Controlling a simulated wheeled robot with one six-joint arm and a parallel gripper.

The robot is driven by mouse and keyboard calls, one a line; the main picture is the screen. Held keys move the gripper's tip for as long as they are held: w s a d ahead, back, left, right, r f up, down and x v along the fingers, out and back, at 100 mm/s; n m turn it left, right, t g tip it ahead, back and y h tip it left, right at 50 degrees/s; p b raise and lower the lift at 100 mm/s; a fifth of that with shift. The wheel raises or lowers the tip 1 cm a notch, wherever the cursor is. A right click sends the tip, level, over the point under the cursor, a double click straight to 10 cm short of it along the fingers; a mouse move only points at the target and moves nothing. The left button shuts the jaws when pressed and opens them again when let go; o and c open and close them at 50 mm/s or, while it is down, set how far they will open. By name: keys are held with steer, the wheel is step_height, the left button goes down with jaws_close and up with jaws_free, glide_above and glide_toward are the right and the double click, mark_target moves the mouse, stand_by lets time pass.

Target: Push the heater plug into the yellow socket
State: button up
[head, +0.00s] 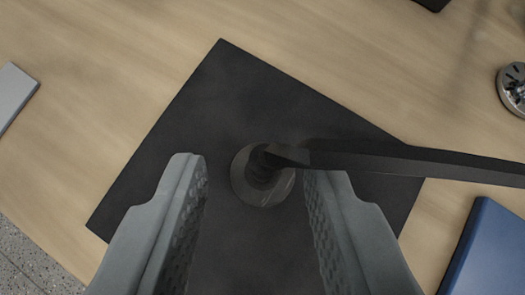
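My gripper (256,172) is open, with its two grey fingers apart. Between and just beyond the fingertips is a dark grey round piece (263,190) with a darker centre. A long black bar (410,162) runs from its top to the right edge of the picture. I cannot tell whether this is the heater plug or whether the fingers touch it. No yellow socket shows in the head view.
A black square mat (222,85) lies under the round piece on a wooden tabletop (110,60). A blue block (495,250) is at lower right, a round metal part (514,90) at the right edge, and a grey flat thing (14,92) at the left. Speckled floor shows at lower left.

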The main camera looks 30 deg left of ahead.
mark_target(263, 179)
steer(key=shift+x, duration=2.35)
steer(key=shift+d, duration=0.1)
jaws_close()
steer(key=shift+f, duration=0.1)
